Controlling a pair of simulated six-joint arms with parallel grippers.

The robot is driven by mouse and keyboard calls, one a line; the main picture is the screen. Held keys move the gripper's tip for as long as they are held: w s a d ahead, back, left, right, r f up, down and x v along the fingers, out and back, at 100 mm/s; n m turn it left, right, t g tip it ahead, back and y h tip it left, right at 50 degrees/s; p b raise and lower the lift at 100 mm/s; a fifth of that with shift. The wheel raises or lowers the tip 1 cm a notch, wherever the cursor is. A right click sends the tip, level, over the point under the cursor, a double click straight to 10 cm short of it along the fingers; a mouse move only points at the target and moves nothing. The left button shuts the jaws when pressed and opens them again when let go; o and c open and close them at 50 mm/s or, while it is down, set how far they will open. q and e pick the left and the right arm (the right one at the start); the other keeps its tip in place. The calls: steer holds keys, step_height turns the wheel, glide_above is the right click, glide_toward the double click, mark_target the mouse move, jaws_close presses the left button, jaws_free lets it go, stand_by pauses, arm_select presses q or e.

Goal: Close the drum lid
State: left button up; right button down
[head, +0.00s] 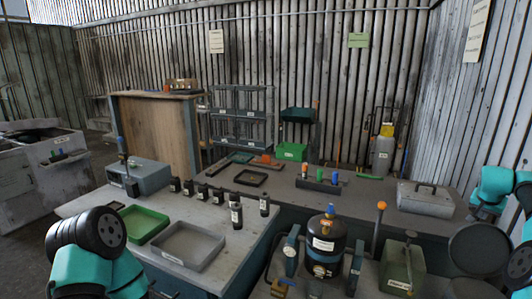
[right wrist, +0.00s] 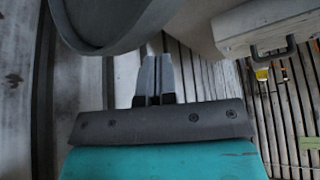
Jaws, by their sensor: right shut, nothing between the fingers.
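A black drum (head: 321,263) with white labels stands upright on the front right bench in the head view. A blue knob (head: 329,210) sits on its top; I cannot tell whether the lid is open or shut. My right gripper (head: 478,215) is at the right, well apart from the drum, near a grey toolbox. In the right wrist view its fingers (right wrist: 154,82) are together and empty. The drum does not clearly show there. My left arm enters at the lower left, and its gripper is not visible.
Blue-grey upright fittings (head: 356,265) flank the drum. A green canister (head: 402,267) and an orange-topped lever (head: 379,225) stand to its right. The grey toolbox (head: 425,198) is on the bench behind. Black bottles (head: 236,215), a green tray (head: 143,225) and a grey tray (head: 188,246) are at left.

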mark_target(486, 231)
steer(key=shift+f, duration=1.45)
steer(key=shift+s, duration=0.15)
steer(key=shift+s+a, duration=0.3)
steer(key=shift+s, duration=0.4)
steer(key=shift+s+a, duration=0.3)
steer(key=shift+s, duration=0.35)
steer(key=shift+s+a, duration=0.3)
steer(key=shift+s, duration=0.4)
steer(key=shift+s+a+f, duration=0.15)
steer(key=shift+s+a, duration=0.3)
steer(key=shift+s, duration=0.4)
steer(key=shift+s+a+f, duration=0.15)
steer(key=shift+s+a, duration=0.25)
steer(key=shift+s, duration=0.45)
step_height(486, 231, up, 8)
steer(key=shift+f, duration=0.2)
steer(key=shift+d, duration=0.1)
